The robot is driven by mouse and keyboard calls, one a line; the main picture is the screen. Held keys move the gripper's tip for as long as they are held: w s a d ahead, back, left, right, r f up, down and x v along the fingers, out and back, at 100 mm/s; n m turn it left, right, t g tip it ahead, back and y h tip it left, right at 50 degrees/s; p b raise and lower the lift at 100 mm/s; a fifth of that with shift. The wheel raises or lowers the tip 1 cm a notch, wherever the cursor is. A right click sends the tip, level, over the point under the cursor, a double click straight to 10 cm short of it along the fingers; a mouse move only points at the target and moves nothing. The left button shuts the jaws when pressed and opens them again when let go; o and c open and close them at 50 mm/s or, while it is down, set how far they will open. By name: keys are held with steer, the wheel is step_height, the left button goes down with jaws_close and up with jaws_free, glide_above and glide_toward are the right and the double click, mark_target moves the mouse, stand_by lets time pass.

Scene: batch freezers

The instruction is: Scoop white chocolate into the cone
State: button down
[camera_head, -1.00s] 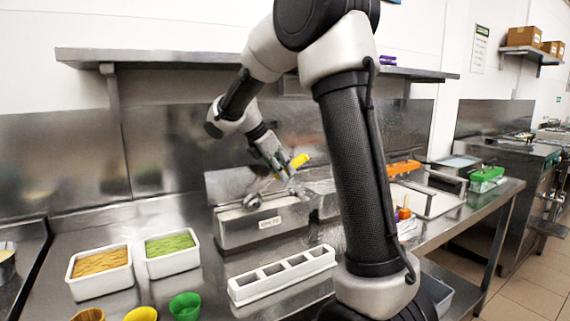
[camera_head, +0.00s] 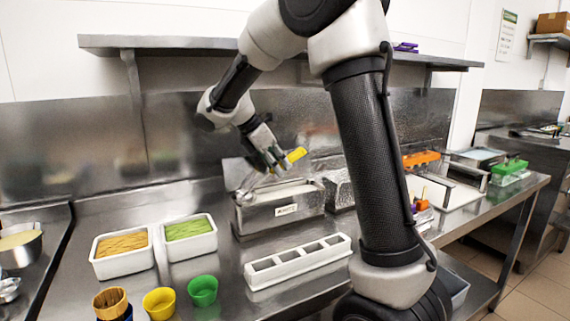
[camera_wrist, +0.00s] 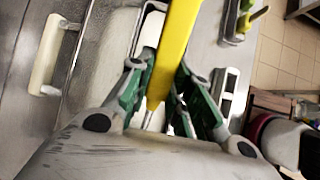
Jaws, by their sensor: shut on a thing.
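My gripper (camera_head: 276,165) is shut on the yellow handle (camera_head: 296,155) of a scoop; the handle also shows between the green-sided fingers in the wrist view (camera_wrist: 177,45). The handle slants, and the scoop's metal end (camera_head: 246,190) points down at the left end of a steel container (camera_head: 280,213) with a small front label too blurred to read. I cannot tell whether the metal end touches anything inside, and the contents are hidden in the head view. A waffle-coloured cone (camera_head: 110,301) stands at the lower left in a dark blue holder.
A yellow cup (camera_head: 159,303) and a green cup (camera_head: 202,290) stand beside the cone. White tubs with orange (camera_head: 123,269) and green (camera_head: 189,249) contents sit behind them. A white slotted rack (camera_head: 298,262) lies before the steel container. A shelf (camera_head: 190,43) spans the wall above.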

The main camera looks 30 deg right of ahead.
mark_target(298, 150)
steer(key=shift+a, duration=0.4)
steer(key=shift+d+f+y, duration=0.35)
steer(key=shift+d+y, duration=0.25)
steer(key=shift+r, duration=0.3)
steer(key=shift+d+r, duration=0.5)
steer(key=shift+r, duration=0.4)
steer(key=shift+d+r, duration=0.45)
steer(key=shift+r, duration=0.4)
steer(key=shift+d+f+y, duration=0.15)
steer(key=shift+d+y, duration=1.75)
steer(key=shift+d, duration=0.15)
